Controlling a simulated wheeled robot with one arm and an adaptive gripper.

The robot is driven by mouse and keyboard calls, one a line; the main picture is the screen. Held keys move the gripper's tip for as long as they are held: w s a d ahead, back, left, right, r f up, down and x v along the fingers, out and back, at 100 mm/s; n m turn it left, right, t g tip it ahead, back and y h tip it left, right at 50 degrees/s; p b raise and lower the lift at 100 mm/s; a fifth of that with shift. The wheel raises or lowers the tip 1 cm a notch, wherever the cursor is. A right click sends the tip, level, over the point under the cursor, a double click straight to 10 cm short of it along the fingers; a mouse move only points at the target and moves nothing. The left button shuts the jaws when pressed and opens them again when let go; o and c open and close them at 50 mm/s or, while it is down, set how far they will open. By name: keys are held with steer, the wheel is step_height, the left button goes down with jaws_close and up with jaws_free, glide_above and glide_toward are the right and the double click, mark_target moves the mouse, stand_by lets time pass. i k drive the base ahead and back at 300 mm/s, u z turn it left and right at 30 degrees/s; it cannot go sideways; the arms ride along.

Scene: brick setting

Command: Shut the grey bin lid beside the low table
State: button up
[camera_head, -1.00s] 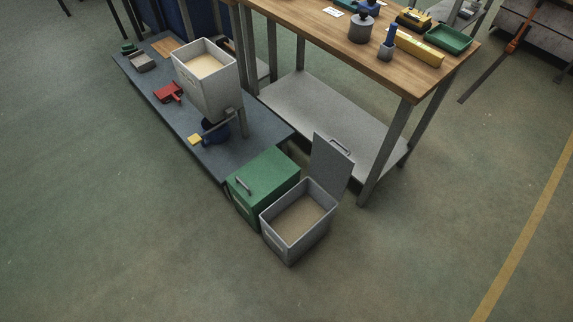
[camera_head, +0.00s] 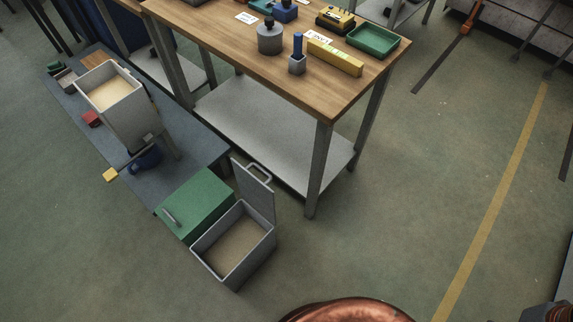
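The grey bin (camera_head: 236,246) stands on the floor at the near end of the low table (camera_head: 190,150), with sandy material visible inside. Its grey lid (camera_head: 253,192) is open and stands upright at the bin's far side, with a handle at its top edge. A green bin with a shut green lid (camera_head: 194,203) stands directly left of the grey bin, between it and the low table. My gripper is not in view.
A wooden workbench (camera_head: 300,85) with a grey lower shelf (camera_head: 265,135) stands behind the bins; its near leg (camera_head: 317,170) is right of the lid. A hopper (camera_head: 115,105) stands on the low table. A copper-coloured rounded shape (camera_head: 350,311) shows at the bottom edge. Floor right of the grey bin is clear.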

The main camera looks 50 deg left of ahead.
mark_target(257, 195)
steer(key=i, duration=2.35)
steer(key=u, duration=4.15)
steer(key=k, duration=0.5)
steer(key=u, duration=0.85)
steer(key=i, duration=0.75)
steer(key=z, duration=0.45)
